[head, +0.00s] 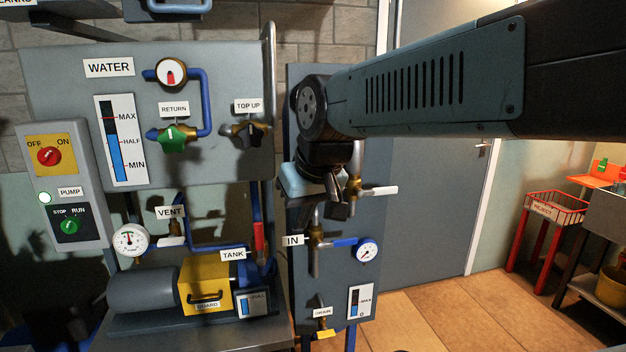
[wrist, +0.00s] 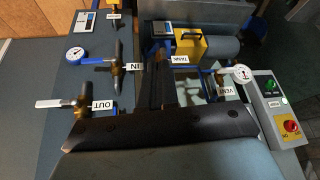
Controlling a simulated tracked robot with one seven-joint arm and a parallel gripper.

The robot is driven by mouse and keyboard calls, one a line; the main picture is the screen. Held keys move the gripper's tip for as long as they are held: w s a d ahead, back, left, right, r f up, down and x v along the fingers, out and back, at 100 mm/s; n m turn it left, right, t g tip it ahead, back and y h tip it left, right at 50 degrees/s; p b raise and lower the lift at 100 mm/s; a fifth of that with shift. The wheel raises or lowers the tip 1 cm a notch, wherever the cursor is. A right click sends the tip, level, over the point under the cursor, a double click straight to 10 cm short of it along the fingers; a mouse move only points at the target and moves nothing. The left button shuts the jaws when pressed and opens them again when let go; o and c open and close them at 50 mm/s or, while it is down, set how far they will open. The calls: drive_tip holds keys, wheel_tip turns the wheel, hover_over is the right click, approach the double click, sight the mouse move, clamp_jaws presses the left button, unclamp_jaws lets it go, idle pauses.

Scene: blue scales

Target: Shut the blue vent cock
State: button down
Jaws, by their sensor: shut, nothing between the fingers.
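The vent cock (head: 172,241) is below the VENT label (head: 171,212) in the head view. Its short lever looks pale, not blue, and points roughly sideways; whether it is open or shut is hard to tell. In the wrist view the VENT label (wrist: 227,91) is right of my fingers, and the cock is too small to read clearly. My gripper (head: 334,194) is shut and empty in front of the right-hand panel, to the right of the vent cock and well apart from it. In the wrist view its dark fingers (wrist: 157,80) lie between the IN valve and the pump.
The IN valve has a blue lever (head: 345,242). The OUT valve with a white lever (head: 380,191) is close beside my gripper. A yellow guard (head: 205,285), blue pipes, a red-handled lever (head: 259,237) and a pressure gauge (head: 130,241) surround the vent area.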

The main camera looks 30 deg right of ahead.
drive_tip(key=w+d+r+m+y, duration=0.1)
drive_tip(key=w+d, duration=0.5)
drive_tip(key=d, duration=0.3)
drive_tip(key=w+d+r+y, duration=0.1)
drive_tip(key=w+d+y, duration=0.1)
drive_tip(key=w+d, duration=0.5)
drive_tip(key=w+d+r+m+y, duration=0.1)
drive_tip(key=w+d, duration=0.3)
drive_tip(key=d, duration=0.8)
drive_tip(key=w+a+f, duration=0.5)
drive_tip(key=a+f, duration=0.2)
drive_tip(key=shift+w+a+f+t, duration=0.2)
drive_tip(key=shift+w+f+t, duration=0.15)
drive_tip(key=shift+w+t, duration=0.05)
drive_tip(key=shift+d, duration=0.1)
